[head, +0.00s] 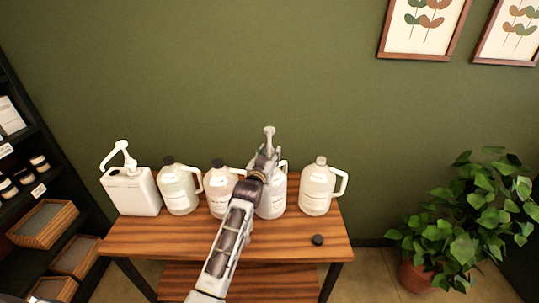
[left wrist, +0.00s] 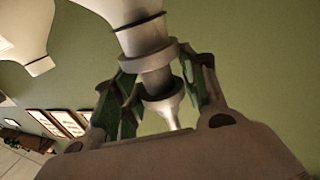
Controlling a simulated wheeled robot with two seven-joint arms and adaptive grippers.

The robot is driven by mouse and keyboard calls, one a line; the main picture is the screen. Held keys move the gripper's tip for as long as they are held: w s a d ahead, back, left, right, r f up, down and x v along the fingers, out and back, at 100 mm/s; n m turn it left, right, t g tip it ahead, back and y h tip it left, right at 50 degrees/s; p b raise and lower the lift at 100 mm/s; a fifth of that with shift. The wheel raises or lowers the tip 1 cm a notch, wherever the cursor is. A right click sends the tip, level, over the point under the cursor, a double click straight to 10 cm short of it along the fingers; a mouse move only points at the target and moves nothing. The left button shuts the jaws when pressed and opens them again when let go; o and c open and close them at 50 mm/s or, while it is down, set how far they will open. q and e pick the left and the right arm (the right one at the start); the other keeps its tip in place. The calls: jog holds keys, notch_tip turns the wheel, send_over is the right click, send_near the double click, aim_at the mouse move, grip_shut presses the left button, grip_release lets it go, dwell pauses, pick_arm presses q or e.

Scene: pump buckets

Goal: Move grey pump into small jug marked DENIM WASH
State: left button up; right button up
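The grey pump (head: 269,138) stands upright over the mouth of a small white jug (head: 272,203), partly hidden by my left arm. My left gripper (head: 262,165) is at the pump's neck. In the left wrist view the pump (left wrist: 158,75) lies between the two fingers of the left gripper (left wrist: 160,85), which look closed against its collar. The jug's white shoulder is above it in that inverted view. Another small jug (head: 318,190), with no black cap on its mouth, stands at the right. The jug labels are too small to read. My right gripper is out of view.
Two black-capped jugs (head: 178,190) (head: 218,190) and a large white container with a white pump (head: 133,190) stand to the left. A loose black cap (head: 318,240) lies on the wooden table (head: 150,238). Shelves are left; a plant (head: 470,220) is right.

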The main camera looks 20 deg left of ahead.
pick_arm(q)
jog(key=s, duration=1.2)
dwell(1.0)
jog(key=shift+a, duration=0.1)
jog(key=shift+p, duration=0.35)
dwell(0.5)
